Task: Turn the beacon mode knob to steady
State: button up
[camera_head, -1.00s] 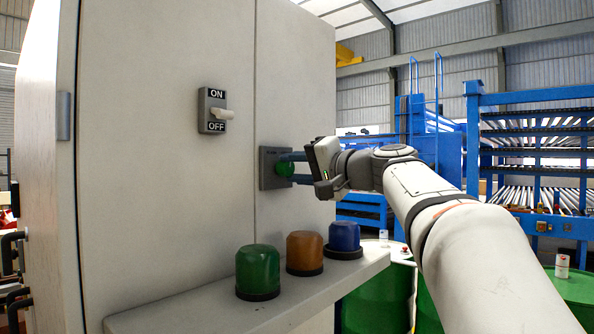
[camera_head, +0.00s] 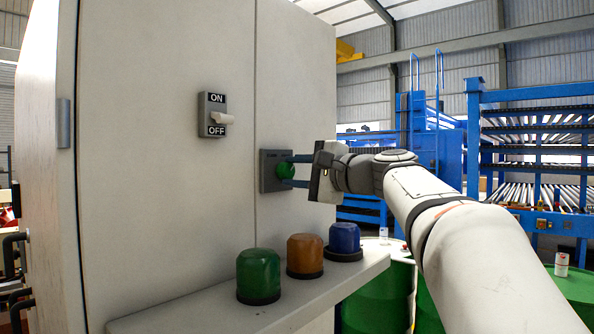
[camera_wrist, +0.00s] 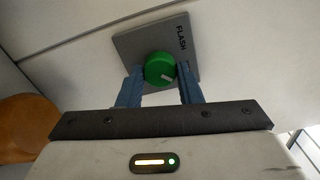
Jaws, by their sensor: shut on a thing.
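The beacon mode knob is a round green knob (camera_head: 284,171) on a grey plate (camera_head: 268,184) on the cabinet's front. The knob (camera_wrist: 160,68) also shows in the wrist view, with a pale pointer mark near its lower right edge. The word FLASH is readable on the plate (camera_wrist: 130,46) at its upper right; other labels are hidden or unreadable. My gripper (camera_head: 287,171) reaches in from the right, its blue fingers on either side of the knob and shut on it. In the wrist view the fingers (camera_wrist: 160,80) flank the knob left and right.
An ON/OFF toggle switch (camera_head: 223,118) sits on the cabinet (camera_head: 160,190) to the upper left. A ledge (camera_head: 215,315) below bears green (camera_head: 258,275), orange (camera_head: 305,255) and blue (camera_head: 343,238) beacons. Green drums (camera_head: 380,300) stand at the lower right.

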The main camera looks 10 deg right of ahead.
dwell(0.4)
jog(key=o, duration=1)
jog(key=shift+d, duration=0.1)
jog(key=b+v, duration=0.2)
jog(key=v, duration=0.5)
jog(key=shift+s+d, duration=0.2)
jog(key=shift+s, duration=0.05)
